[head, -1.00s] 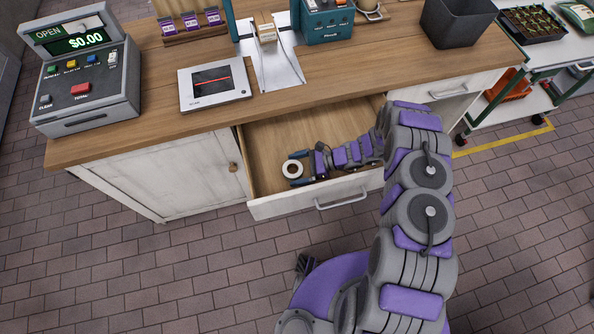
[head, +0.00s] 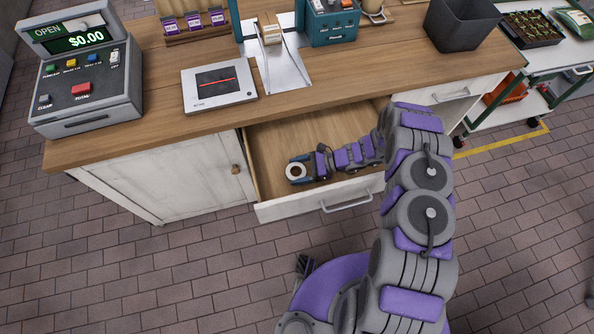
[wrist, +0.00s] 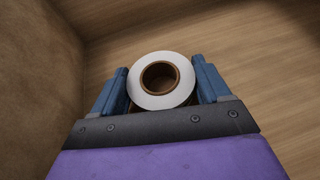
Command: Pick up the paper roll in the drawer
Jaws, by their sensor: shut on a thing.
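The paper roll (head: 297,171) is white with a brown core. It is in the open drawer (head: 300,209), near the drawer's front left corner. My gripper (head: 299,172) reaches into the drawer from the right and is shut on the roll. In the wrist view the roll (wrist: 184,96) sits between the two blue fingers of my gripper (wrist: 161,85), its round end facing the camera. The drawer's wooden floor (wrist: 240,40) and side wall show around it. I cannot tell whether the roll still touches the drawer floor.
The wooden counter (head: 330,80) above the drawer holds a cash register (head: 90,95), a white tablet-like device (head: 219,88) and a dark bin (head: 458,22). A cabinet door (head: 165,182) is left of the drawer.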

